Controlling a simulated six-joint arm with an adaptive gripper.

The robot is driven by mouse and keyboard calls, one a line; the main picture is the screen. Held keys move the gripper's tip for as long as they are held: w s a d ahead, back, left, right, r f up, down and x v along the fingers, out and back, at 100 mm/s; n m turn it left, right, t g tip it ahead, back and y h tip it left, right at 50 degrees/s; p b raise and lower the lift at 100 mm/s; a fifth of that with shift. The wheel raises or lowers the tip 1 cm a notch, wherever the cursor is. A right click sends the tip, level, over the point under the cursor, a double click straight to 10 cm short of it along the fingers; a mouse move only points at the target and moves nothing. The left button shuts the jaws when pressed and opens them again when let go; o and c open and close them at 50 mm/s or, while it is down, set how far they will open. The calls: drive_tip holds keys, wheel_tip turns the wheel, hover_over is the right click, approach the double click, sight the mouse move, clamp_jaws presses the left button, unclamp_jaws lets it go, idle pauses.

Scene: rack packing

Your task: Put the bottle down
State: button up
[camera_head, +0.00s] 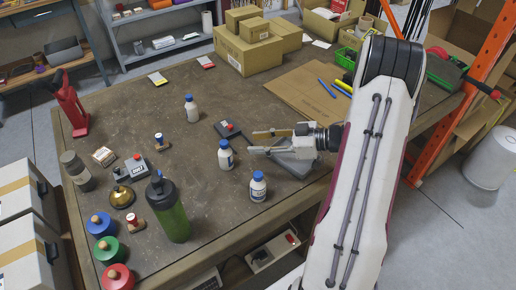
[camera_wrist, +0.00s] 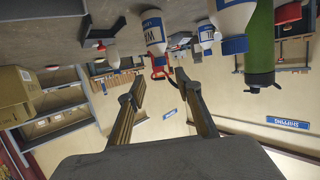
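Three white bottles with blue caps stand upright on the table: one farther back (camera_head: 192,110), one in the middle (camera_head: 225,157) and one nearer the front (camera_head: 257,188). My gripper (camera_head: 257,142) is open and empty, to the right of the middle bottle and above a dark grey flat object (camera_head: 296,164). In the wrist view, which is upside down, the two fingers (camera_wrist: 155,88) stand apart with nothing held between them. A white bottle (camera_wrist: 153,28) shows beyond the fingertips, and another (camera_wrist: 233,15) shows to its right.
A green bottle (camera_head: 172,216) stands at the front left. Blue, green and red round items (camera_head: 108,251) line the left edge. A small dark box with a red top (camera_head: 228,130) lies behind the gripper. Cardboard boxes (camera_head: 247,50) are at the back. Bare table lies left of the middle.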

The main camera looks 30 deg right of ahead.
drive_tip(key=w+d+r+m+t+h, duration=0.1)
drive_tip(key=w+d+r+h, duration=0.1)
drive_tip(key=w+r+h, duration=0.7)
drive_tip(key=s+a+r+m+h, duration=0.2)
drive_tip(key=s+r+m+h, duration=0.2)
drive_tip(key=r, duration=0.8)
drive_tip(key=s+a+m+g+y, duration=0.1)
drive_tip(key=s+a+g, duration=0.1)
drive_tip(key=s+a, duration=0.4)
drive_tip(key=s+a+f+m+g+y, duration=0.1)
drive_tip(key=s+a+g, duration=0.1)
drive_tip(key=s+a, duration=0.5)
drive_tip(key=s+a+m+g, duration=0.1)
drive_tip(key=s+a, duration=0.6)
drive_tip(key=s, duration=0.9)
drive_tip(key=shift+s+f+m+g+y, duration=0.2)
drive_tip(key=shift+f+m+g+y, duration=0.2)
drive_tip(key=shift+g, duration=0.1)
